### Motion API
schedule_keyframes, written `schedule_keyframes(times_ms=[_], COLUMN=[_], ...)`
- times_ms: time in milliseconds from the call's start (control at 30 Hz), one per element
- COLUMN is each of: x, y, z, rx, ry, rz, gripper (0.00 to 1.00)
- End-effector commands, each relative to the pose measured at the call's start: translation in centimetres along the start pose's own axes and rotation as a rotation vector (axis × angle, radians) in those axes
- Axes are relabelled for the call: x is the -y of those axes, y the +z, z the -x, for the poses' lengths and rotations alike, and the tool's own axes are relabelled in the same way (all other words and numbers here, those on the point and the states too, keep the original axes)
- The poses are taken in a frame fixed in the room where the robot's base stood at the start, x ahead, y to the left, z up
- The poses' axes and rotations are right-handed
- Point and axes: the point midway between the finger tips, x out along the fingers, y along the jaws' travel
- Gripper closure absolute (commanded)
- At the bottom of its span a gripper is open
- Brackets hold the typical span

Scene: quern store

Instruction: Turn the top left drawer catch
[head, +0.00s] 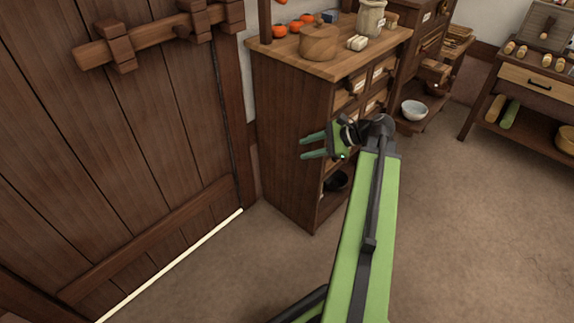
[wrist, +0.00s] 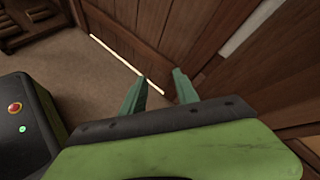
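A wooden cabinet (head: 290,150) stands in the middle of the head view, with small drawers in its front face. The top left drawer (head: 347,95) shows at a steep angle above my wrist. Its catch is too small to make out clearly. My gripper (head: 303,148) is below and left of that drawer in the picture, its green fingers apart and pointing left, with nothing between them. The fingers also show open and empty in the wrist view (wrist: 160,76), pointing toward the plank door (wrist: 150,25). The drawers are not recognisable in the wrist view.
A lidded wooden pot (head: 319,42), a sack (head: 371,17) and orange fruits stand on the cabinet top. A white bowl (head: 414,110) sits on a low shelf at the right. A side table (head: 540,82) stands far right. The floor (head: 460,220) at right is clear.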

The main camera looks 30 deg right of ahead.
Motion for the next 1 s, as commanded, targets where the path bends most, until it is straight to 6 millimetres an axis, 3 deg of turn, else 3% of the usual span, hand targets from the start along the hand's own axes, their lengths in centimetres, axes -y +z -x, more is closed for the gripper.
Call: schedule_keyframes(times_ms=[200, 400, 900, 1000], x=[-2.0, -3.3, -3.6, -2.5], y=[0.6, 0.9, 1.1, 3.1], z=[-4.8, -7.2, -7.9, -8.2], rx=[-0.044, -0.069, -0.074, 0.004], ry=[0.119, 0.191, 0.21, 0.16], rz=[0.15, 0.246, 0.25, 0.182], gripper=[0.64, 0.64, 0.64, 0.64])
